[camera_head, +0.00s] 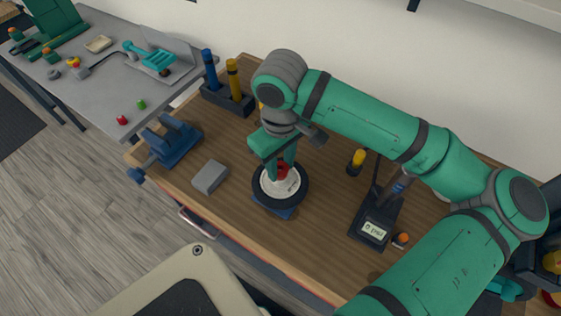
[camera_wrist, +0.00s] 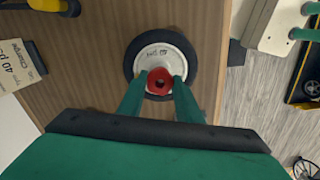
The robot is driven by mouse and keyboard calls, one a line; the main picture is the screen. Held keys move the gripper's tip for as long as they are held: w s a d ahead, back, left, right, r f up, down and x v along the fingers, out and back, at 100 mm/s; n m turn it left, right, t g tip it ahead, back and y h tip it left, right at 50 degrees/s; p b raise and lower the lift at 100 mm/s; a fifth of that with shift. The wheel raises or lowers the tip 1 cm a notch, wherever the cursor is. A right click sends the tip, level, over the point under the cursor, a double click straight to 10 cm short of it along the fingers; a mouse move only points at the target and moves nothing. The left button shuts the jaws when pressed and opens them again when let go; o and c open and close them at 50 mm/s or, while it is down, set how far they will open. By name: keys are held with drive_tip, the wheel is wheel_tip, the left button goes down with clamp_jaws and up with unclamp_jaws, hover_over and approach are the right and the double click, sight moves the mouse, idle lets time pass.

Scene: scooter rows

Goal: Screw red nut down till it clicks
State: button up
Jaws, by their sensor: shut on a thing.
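The red nut (camera_wrist: 160,81) sits at the hub of a small wheel (camera_wrist: 140,54) with a black tyre and a white rim. In the head view the wheel (camera_head: 260,196) lies flat on a blue base (camera_head: 286,212) on the wooden bench. My gripper (camera_wrist: 160,83) reaches down over the hub, with one green finger on each side of the nut, shut on it. In the head view my gripper (camera_head: 282,167) points down at the wheel, and its fingers partly hide the red nut (camera_head: 283,170). The thread under the nut is hidden.
A grey block (camera_head: 210,177) and a blue vise (camera_head: 168,138) stand left of the wheel. A holder with blue and yellow tools (camera_head: 228,98) stands behind. A dark device with a display (camera_head: 374,230) stands right. Bare bench (camera_head: 320,232) lies between it and the wheel.

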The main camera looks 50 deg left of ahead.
sight(280, 170)
drive_tip(key=shift+f, duration=0.1)
drive_tip(key=o, duration=1.1)
drive_tip(key=shift+s, duration=0.1)
wheel_tip(280, 170, up, 11)
drive_tip(key=shift+f, duration=0.15)
